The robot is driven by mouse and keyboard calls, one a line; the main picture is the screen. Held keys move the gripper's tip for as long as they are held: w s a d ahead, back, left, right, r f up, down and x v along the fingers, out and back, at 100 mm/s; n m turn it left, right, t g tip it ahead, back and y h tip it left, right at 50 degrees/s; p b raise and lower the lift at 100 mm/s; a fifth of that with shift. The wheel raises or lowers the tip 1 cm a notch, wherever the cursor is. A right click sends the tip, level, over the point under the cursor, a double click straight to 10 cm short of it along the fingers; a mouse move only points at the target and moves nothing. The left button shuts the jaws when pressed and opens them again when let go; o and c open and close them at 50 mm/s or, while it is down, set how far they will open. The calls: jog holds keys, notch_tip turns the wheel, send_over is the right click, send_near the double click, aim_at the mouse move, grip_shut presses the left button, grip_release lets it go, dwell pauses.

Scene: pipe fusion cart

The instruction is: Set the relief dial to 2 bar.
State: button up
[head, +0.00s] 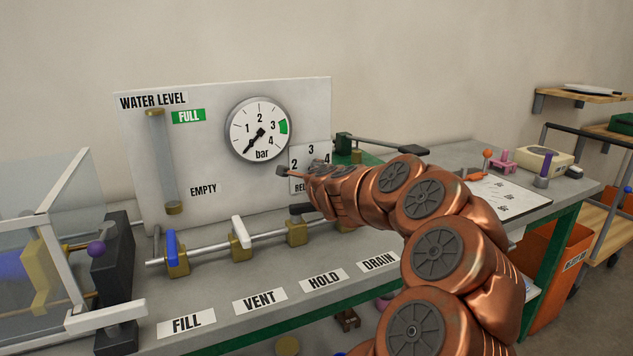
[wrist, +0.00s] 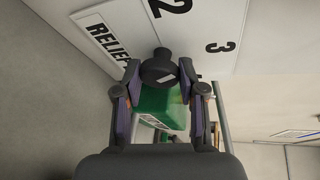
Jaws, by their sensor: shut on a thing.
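The relief dial's dark knob (wrist: 157,66) stands out from a white plate in the wrist view, with a white mark on its face. The numbers 2 and 3 show beside it, and a RELIEF label (wrist: 105,30) lies to its left. My gripper (wrist: 159,74) is shut on the knob, one finger on each side. In the head view my gripper (head: 287,171) is in front of the dial plate (head: 325,155), where 2, 3 and 4 show. My arm covers the plate's lower part. I cannot tell which number the mark points to.
A pressure gauge (head: 260,129) is on the white panel above left, its needle pointing to the lower left. Valves with a blue handle (head: 171,249) and a white handle (head: 241,232) stand below on the pipe. A clear guard (head: 40,210) is at far left.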

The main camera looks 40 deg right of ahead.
jog(key=shift+f+n+b, duration=0.15)
jog(key=shift+n+b, duration=0.35)
jog(key=shift+h, duration=0.3)
jog(key=o, duration=1.1)
jog(key=shift+o, duration=0.2)
jog(key=shift+r, duration=0.25)
jog(key=r, duration=0.8)
jog(key=shift+s+d+r, duration=0.2)
jog(key=shift+s+r, duration=0.1)
jog(key=shift+r, duration=0.05)
jog(key=shift+w+a+r, duration=0.1)
jog(key=shift+w+r, duration=0.1)
jog(key=shift+r, duration=0.25)
jog(key=shift+w+a+r, duration=0.1)
